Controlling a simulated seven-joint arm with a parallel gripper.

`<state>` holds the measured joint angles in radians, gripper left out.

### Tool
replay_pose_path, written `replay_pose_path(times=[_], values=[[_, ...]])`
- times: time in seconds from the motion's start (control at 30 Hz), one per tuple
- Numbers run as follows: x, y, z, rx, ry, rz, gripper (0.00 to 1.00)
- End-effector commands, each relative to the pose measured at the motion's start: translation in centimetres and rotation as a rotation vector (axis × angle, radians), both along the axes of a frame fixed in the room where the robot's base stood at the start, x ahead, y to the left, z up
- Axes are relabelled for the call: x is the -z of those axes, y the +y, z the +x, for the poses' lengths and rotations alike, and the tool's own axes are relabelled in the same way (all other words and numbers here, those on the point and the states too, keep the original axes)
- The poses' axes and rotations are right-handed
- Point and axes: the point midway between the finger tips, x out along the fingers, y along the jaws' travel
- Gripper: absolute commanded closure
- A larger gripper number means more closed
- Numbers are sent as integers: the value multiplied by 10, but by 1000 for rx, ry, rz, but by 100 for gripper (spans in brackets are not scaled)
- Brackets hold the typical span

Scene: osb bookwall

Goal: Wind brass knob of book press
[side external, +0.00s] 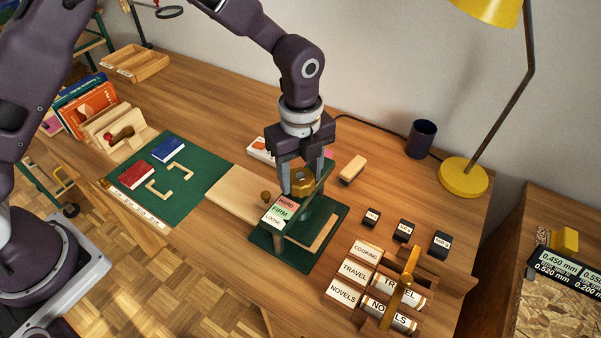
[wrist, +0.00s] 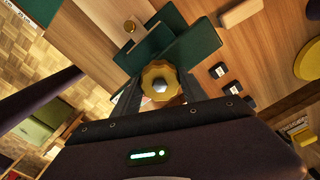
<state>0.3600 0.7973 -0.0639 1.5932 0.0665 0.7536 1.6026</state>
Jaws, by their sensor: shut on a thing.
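The green book press (side external: 288,245) stands on the wooden desk, with a label card (side external: 279,211) reading HARD, FIRM and LOOSE on its left side. Its brass knob (side external: 303,183) is on top, and it also shows in the wrist view (wrist: 160,83) as a scalloped disc with a grey centre. My gripper (side external: 301,181) points down over the press and is shut on the brass knob, one finger on each side. In the wrist view my gripper (wrist: 160,95) has the knob between its fingers. The inside of the press is partly hidden by its frame and my gripper.
A pale wooden board (side external: 240,192) with a small round knob lies left of the press. A green mat (side external: 185,195) holds red and blue books. A yellow lamp (side external: 464,178) is behind.

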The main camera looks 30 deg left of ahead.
Motion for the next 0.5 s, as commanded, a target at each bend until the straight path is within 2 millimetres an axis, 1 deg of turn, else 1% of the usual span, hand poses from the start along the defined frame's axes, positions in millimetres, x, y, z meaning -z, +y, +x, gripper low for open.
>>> replay_pose_path(times=[0.5], values=[[-1,0,1,-490,-3,-1,90]])
